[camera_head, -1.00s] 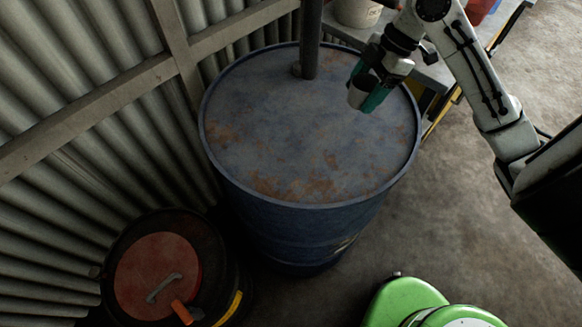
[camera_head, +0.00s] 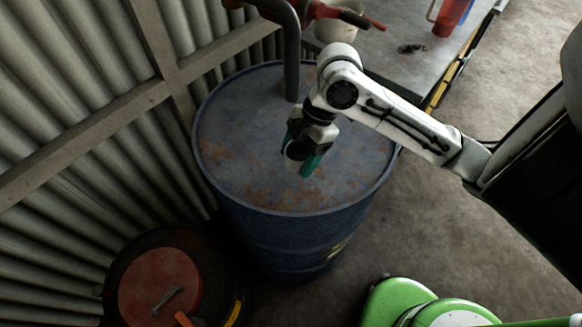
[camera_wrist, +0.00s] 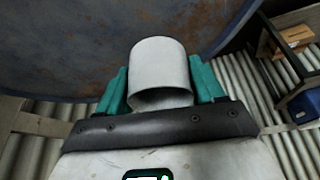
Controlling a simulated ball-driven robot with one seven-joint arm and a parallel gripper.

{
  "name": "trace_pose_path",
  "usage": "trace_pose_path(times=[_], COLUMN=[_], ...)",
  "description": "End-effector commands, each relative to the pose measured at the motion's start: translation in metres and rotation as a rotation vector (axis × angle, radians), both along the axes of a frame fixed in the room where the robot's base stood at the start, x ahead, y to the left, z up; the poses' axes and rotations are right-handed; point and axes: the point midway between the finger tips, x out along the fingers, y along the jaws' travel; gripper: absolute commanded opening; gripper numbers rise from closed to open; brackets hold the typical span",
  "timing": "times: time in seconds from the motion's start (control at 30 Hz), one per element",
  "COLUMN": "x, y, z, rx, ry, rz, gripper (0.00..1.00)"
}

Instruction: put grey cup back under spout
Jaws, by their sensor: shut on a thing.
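My gripper (camera_head: 301,155) is shut on the grey cup (camera_head: 294,152), with its green fingers on either side. In the wrist view the cup (camera_wrist: 160,65) shows pale grey between the two fingers. The cup is over the top of the blue drum (camera_head: 235,150); I cannot tell its exact height above the lid. A dark pipe (camera_head: 292,65) rises from the back of the drum and bends left near the top edge of the head view. Its spout end is not clearly visible.
A grey bench (camera_head: 420,60) behind the drum holds a white bucket (camera_head: 338,22) and a red container (camera_head: 450,18). A red handle (camera_head: 325,12) is near the pipe. A red-lidded drum (camera_head: 150,285) stands front left. A corrugated wall (camera_head: 70,140) closes the left side.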

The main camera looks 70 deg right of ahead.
Motion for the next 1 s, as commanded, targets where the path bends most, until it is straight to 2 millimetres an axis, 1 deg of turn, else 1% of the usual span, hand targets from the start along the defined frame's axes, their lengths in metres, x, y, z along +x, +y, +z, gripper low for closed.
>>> trace_pose_path(times=[0.03,0.2,0.3,0.4,0.5,0.97,1.0], x=[0.003,0.008,0.014,0.013,0.013,0.012,0.012], y=[0.004,0.009,0.016,0.014,0.014,0.014,0.014], z=[-0.004,-0.014,-0.024,-0.04,-0.05,-0.057,-0.056], rx=[0.001,0.001,0.002,0.002,0.0,-0.001,-0.001], ry=[0.0,-0.001,-0.001,0.002,0.001,0.0,0.0], rz=[0.001,-0.001,0.001,-0.003,-0.002,0.001,0.001], gripper=[0.32,0.32,0.32,0.32,0.32,0.32,0.7])
